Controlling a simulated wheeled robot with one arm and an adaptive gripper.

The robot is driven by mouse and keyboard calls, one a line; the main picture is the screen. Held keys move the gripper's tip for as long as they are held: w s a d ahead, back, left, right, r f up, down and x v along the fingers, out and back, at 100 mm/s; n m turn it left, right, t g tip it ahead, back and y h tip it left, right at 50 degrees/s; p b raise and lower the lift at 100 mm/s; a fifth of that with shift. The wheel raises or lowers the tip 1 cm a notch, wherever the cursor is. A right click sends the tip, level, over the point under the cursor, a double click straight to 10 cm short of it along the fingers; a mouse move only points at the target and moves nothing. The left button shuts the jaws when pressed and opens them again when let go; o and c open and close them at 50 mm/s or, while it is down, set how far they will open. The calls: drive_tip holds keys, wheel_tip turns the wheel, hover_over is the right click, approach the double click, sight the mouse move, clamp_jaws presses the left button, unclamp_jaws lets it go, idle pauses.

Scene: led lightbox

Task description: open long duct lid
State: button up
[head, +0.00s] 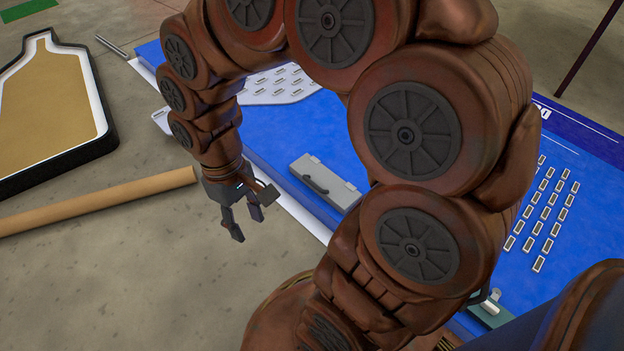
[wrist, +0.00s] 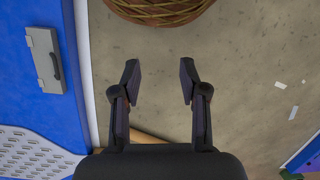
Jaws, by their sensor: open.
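A long grey lid (head: 328,183) with a dark handle lies on the blue panel (head: 275,135), near its front edge. In the wrist view the lid (wrist: 44,55) is at the upper left, its dark handle on its right side. My gripper (head: 252,214) hangs over the floor just off the panel's edge, to the left of and lower than the lid in the head view. In the wrist view my gripper (wrist: 158,82) has its fingers spread with nothing between them. It is apart from the lid. My arm hides much of the panel in the head view.
A cardboard tube (head: 100,202) lies on the floor at the left, near a bottle-shaped sign (head: 98,90). Bare floor surrounds my gripper.

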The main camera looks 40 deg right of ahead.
drive_tip(key=w+d+f+t+p, duration=0.1)
drive_tip(key=w+d+f, duration=0.15)
drive_tip(key=w, duration=0.45)
drive_tip(key=w+d+f+t+y+p, duration=0.1)
drive_tip(key=w+f, duration=0.3)
drive_tip(key=w, duration=0.4)
drive_tip(key=w+d+f, duration=0.2)
drive_tip(key=w+f, duration=0.1)
drive_tip(key=w, duration=0.4)
drive_tip(key=m+h+p, duration=0.2)
drive_tip(key=h+p, duration=0.1)
drive_tip(key=h, duration=0.1)
approach(313, 184)
drive_tip(key=f, duration=0.1)
drive_tip(key=b+x, duration=0.2)
drive_tip(key=x, duration=0.2)
drive_tip(key=b+x, duration=0.2)
drive_tip(key=x, duration=0.1)
drive_tip(key=shift+d+f, duration=0.3)
drive_tip(key=shift+c, duration=0.2)
clamp_jaws()
